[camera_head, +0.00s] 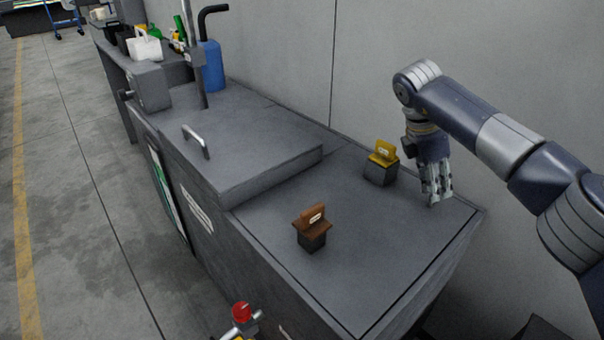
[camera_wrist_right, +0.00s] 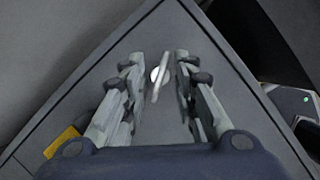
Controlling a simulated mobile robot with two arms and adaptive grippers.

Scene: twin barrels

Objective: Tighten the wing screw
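The wing screw (camera_wrist_right: 160,76) shows in the right wrist view as a thin pale wing with a round light spot, standing on the grey bench top near its corner. My right gripper (camera_wrist_right: 160,62) is open, with one finger on each side of the screw and a visible gap to each. In the head view my right gripper (camera_head: 436,198) points down at the right corner of the bench top (camera_head: 400,235). The fingers largely hide the screw there. Whether the fingertips reach down to the screw's height is hard to tell.
A block with a yellow handle (camera_head: 382,163) stands left of my right gripper. A block with a brown handle (camera_head: 312,228) stands nearer the front. A raised lid with a metal handle (camera_head: 196,141) and a blue bottle (camera_head: 212,66) are farther left. A wall runs behind the bench.

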